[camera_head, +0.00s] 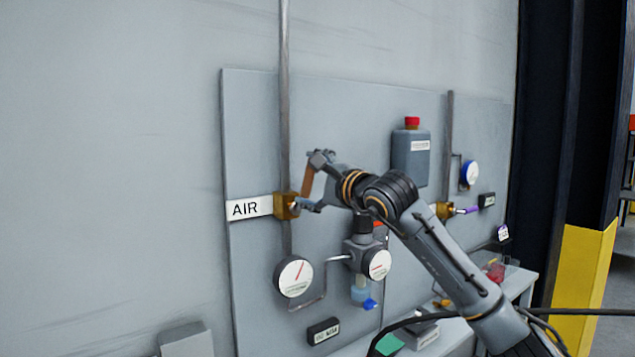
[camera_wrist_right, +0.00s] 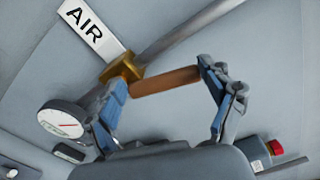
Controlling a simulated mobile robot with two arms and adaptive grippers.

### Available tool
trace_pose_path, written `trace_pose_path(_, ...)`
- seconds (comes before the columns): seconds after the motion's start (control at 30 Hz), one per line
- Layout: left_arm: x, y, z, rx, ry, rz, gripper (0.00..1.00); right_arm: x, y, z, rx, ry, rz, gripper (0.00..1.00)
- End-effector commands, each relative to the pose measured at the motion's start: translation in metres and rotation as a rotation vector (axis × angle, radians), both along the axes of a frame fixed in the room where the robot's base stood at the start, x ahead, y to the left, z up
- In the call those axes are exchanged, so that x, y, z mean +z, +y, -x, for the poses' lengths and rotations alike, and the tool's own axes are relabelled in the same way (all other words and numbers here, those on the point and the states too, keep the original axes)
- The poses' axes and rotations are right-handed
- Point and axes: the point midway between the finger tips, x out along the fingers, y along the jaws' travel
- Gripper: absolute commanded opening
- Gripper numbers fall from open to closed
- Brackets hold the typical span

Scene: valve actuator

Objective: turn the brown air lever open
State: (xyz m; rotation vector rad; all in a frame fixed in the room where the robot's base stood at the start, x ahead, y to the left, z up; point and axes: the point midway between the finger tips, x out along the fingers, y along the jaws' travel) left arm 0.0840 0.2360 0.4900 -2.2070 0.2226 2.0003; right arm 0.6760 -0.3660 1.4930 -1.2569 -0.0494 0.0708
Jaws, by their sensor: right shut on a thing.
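The brown air lever (camera_head: 307,184) sticks up from the brass valve body (camera_head: 287,205), tilted slightly right, beside the AIR sign (camera_head: 249,208). My right gripper (camera_head: 311,181) spans the lever lengthwise, one finger near its upper end and the other low by the brass body. In the right wrist view the lever (camera_wrist_right: 166,81) runs between the fingers; one finger touches its free end and the other is by the brass body (camera_wrist_right: 122,70). The right gripper is shut on the lever. My left gripper is in neither view.
A vertical pipe (camera_head: 285,110) runs through the valve. A round gauge (camera_head: 294,276) hangs below, with a smaller gauge (camera_head: 377,264) to its right. A grey canister with a red cap (camera_head: 411,155) is above my arm. The wall left of the panel is clear.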

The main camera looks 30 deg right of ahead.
Motion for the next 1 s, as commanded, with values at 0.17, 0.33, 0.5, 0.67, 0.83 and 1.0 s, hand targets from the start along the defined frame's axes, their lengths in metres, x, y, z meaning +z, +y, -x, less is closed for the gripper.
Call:
trace_pose_path(0.17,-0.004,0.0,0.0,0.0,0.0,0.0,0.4,0.005,0.004,0.001,-0.011,-0.02,0.136,0.25)
trace_pose_path(0.33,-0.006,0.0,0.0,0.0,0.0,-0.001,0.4,0.006,0.011,0.002,-0.012,-0.03,0.225,0.25)
trace_pose_path(0.5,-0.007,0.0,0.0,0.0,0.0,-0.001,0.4,0.008,0.014,0.003,-0.013,-0.037,0.28,0.25)
trace_pose_path(0.67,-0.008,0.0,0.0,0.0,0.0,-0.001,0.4,0.009,0.016,0.003,-0.013,-0.043,0.305,0.25)
trace_pose_path(0.83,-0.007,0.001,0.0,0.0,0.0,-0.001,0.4,0.01,0.016,0.003,-0.013,-0.045,0.311,0.25)
trace_pose_path(1.0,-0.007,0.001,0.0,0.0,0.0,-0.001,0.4,0.011,0.016,0.004,-0.014,-0.046,0.31,0.25)
